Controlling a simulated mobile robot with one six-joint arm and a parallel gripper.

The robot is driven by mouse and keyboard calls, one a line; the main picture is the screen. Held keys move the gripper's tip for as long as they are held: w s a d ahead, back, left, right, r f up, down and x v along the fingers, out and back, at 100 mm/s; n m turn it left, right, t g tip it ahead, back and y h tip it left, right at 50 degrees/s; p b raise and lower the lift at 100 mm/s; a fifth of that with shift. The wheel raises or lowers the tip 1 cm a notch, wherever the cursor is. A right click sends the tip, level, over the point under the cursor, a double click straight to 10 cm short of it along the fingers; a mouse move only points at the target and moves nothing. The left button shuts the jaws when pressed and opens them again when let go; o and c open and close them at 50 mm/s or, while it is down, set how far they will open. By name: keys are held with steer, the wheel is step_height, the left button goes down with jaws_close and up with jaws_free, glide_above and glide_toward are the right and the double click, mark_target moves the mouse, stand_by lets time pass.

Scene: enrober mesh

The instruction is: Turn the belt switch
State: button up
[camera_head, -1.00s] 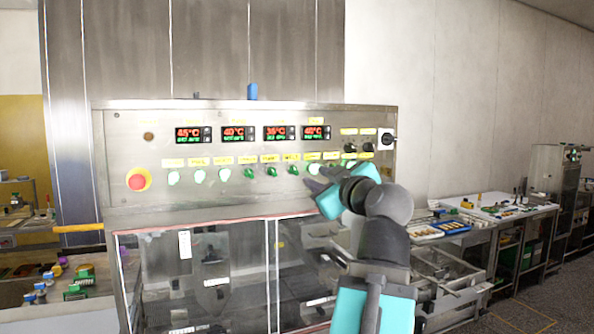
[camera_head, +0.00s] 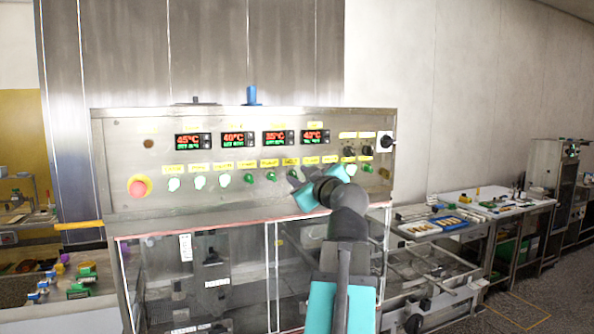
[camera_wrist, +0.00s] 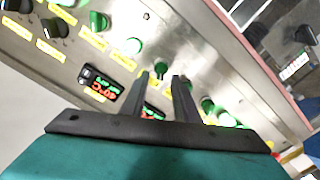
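The control panel (camera_head: 130,160) carries a row of green knobs and pale green buttons under yellow labels, whose words are too small to read, so I cannot tell which is the belt switch. My gripper (camera_head: 292,178) is in front of the right half of this row, and my wrist hides some controls. In the wrist view my gripper (camera_wrist: 162,76) has its two fingers apart, pointing at the panel face. A dark green knob (camera_wrist: 160,68) shows between and just beyond the fingertips; I cannot tell whether they touch it. Another green knob (camera_wrist: 190,52) sits beside it.
A red emergency stop (camera_head: 137,187) is at the panel's left. A rotary switch (camera_head: 386,142) and dark knobs are at its upper right. Red digital displays (camera_head: 239,138) run above the row. Clear enclosure doors (camera_head: 205,270) lie below. A cluttered bench (camera_head: 470,220) stands right.

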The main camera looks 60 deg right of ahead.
mark_target(294, 175)
steer(key=shift+p+x, duration=0.35)
steer(key=shift+x, duration=0.95)
steer(key=shift+c, duration=0.4)
